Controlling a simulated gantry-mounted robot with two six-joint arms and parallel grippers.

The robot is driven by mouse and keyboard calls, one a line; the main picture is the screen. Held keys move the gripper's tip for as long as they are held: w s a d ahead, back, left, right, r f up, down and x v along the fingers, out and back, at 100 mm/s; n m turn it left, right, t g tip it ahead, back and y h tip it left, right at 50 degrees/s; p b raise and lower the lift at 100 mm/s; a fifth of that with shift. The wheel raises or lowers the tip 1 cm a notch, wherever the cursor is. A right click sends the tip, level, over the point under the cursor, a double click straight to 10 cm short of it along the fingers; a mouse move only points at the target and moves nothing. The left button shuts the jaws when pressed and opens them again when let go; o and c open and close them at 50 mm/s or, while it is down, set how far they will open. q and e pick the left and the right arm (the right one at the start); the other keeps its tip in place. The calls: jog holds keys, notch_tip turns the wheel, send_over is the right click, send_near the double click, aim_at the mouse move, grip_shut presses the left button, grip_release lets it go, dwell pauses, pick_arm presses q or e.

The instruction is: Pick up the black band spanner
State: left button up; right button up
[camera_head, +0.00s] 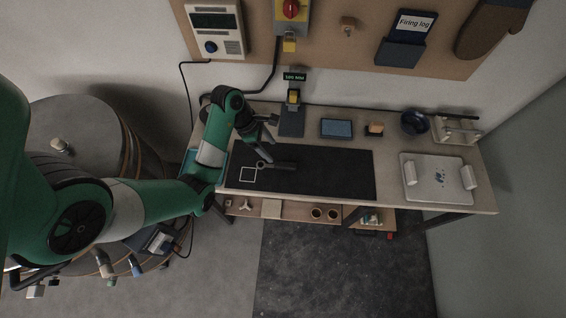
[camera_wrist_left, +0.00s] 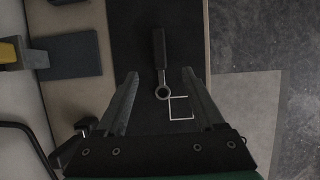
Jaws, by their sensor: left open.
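The black band spanner (camera_head: 282,166) lies on the dark mat (camera_head: 340,180) on the workbench, its handle pointing right and its ring end at the left. In the left wrist view the spanner (camera_wrist_left: 159,48) shows its handle pointing up and its ring lower down, between my open fingers. My left gripper (camera_head: 268,140) is open and empty over the mat, close to the spanner; it also shows in the left wrist view (camera_wrist_left: 160,75). I cannot tell its exact height above the mat. My right gripper is not in view.
A white square outline (camera_head: 248,174) marks the mat beside the ring. A stand with a yellow part (camera_head: 293,97) rises behind the mat. A blue pad (camera_head: 336,128), a dark bowl (camera_head: 414,122) and a white tray (camera_head: 437,178) occupy the bench's right. The mat's right part is clear.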

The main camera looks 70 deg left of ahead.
pick_arm(q)
send_over(283, 165)
jog(key=s+a, duration=0.1)
jog(key=s, duration=0.1)
notch_tip(283, 165, down, 5)
jog(key=shift+f, duration=0.1)
jog(key=shift+s+x, duration=0.2)
jog(key=shift+x, duration=2.5)
jog(key=shift+a, duration=0.15)
jog(key=shift+c, duration=0.3)
grip_shut()
